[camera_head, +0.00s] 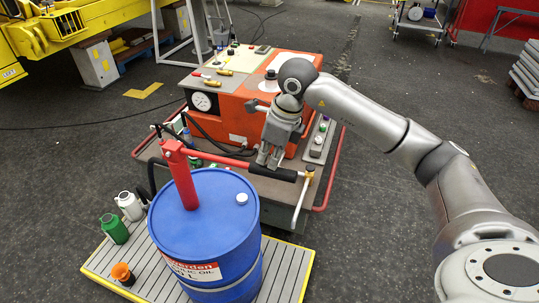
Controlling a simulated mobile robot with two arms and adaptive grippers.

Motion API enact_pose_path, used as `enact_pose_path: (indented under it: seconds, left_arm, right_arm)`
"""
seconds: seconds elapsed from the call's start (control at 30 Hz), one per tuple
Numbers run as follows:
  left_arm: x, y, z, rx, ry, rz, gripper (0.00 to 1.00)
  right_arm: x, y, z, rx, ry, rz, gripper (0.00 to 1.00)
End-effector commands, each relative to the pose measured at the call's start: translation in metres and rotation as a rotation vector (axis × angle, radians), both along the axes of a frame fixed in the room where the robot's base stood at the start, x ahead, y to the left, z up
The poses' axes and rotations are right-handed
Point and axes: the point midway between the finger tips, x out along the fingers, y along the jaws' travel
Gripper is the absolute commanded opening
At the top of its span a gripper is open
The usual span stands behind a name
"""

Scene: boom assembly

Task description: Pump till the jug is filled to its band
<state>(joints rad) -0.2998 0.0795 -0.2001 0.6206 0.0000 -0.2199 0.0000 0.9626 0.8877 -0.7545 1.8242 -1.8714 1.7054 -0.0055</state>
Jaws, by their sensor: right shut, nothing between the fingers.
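A red hand pump (181,178) stands on top of a blue oil drum (205,235). Its red lever reaches out to the right and ends in a black grip (272,172). My right gripper (269,160) is shut and empty, fingers pointing down just above or at the grip; I cannot tell whether they touch it. A pale jug (129,206) with a dark top and a green jug (113,229) stand left of the drum. I cannot tell which jug the pump feeds, and no band or fill level is readable. My left gripper is not in view.
The drum stands on a slatted pallet with yellow edges (290,275), with an orange-capped dark bottle (123,273) at its front left. Behind is an orange machine (225,120) on a red-railed cart. Dark floor (365,230) is clear to the right.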

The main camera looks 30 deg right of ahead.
Motion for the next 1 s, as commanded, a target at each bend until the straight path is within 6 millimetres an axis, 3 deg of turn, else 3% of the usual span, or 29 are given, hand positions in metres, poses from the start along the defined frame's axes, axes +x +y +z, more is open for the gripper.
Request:
enact_pose_path:
  seconds: [0.03, 0.43, 0.57, 1.0]
  left_arm:
    - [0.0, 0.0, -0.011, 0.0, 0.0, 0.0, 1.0]
    - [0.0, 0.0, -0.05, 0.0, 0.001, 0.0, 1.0]
    - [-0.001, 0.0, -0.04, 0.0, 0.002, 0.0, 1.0]
    - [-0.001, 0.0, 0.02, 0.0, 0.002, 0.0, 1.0]
  right_arm:
    - [0.0, 0.0, -0.013, 0.0, 0.003, 0.0, 0.0]
    - [-0.001, 0.0, -0.062, -0.001, 0.004, 0.0, 0.0]
    - [0.0, 0.0, -0.049, -0.001, 0.002, 0.0, 0.0]
    - [0.0, -0.001, 0.041, -0.001, 0.001, 0.0, 0.0]
